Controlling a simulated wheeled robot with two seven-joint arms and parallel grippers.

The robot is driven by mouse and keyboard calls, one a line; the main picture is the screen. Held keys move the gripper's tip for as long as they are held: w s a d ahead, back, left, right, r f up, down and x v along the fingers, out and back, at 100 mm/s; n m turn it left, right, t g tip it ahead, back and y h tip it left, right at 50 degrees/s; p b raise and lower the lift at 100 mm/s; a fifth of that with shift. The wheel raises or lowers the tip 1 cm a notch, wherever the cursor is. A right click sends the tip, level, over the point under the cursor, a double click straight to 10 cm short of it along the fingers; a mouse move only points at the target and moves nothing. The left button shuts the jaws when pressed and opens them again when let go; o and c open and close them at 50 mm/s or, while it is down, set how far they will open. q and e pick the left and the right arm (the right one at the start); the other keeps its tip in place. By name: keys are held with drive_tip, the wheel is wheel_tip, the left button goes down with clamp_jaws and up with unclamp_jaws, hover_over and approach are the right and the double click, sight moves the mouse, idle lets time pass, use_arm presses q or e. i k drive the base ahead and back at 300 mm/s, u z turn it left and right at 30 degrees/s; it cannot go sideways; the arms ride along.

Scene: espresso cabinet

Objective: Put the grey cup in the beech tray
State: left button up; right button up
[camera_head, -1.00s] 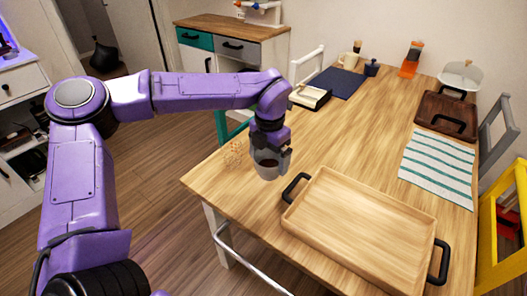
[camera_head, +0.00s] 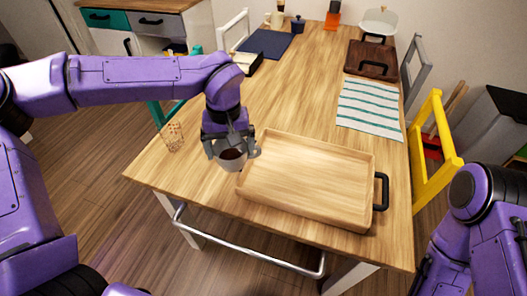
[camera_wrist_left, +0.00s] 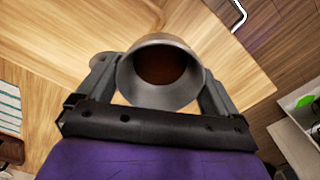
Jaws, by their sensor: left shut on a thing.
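My left gripper (camera_head: 233,144) is shut on the grey cup (camera_head: 232,160), which it holds by its sides. The cup is roughly upright and its inside looks dark brown; it also shows between the fingers in the left wrist view (camera_wrist_left: 160,74). The beech tray (camera_head: 312,212) lies on the table just right of the cup. The cup overlaps the tray's left end in the head view, and its exact height there is unclear. The tray's left handle is mostly hidden. My right arm is at the lower right, with a dark end part (camera_head: 424,274) cut by the frame.
A glass with a speckled pattern (camera_head: 173,136) stands near the table's left edge. A striped cloth (camera_head: 370,108), a dark wooden tray (camera_head: 371,60) and a blue mat (camera_head: 265,43) lie farther back. The tray's inside is empty. A yellow chair (camera_head: 437,145) stands at the right.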

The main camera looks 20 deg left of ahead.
sight(328, 186)
drive_tip(key=z, duration=2.35)
drive_tip(key=k, duration=0.95)
drive_tip(key=u, duration=1.05)
drive_tip(key=i, duration=1)
drive_tip(key=u, duration=0.05)
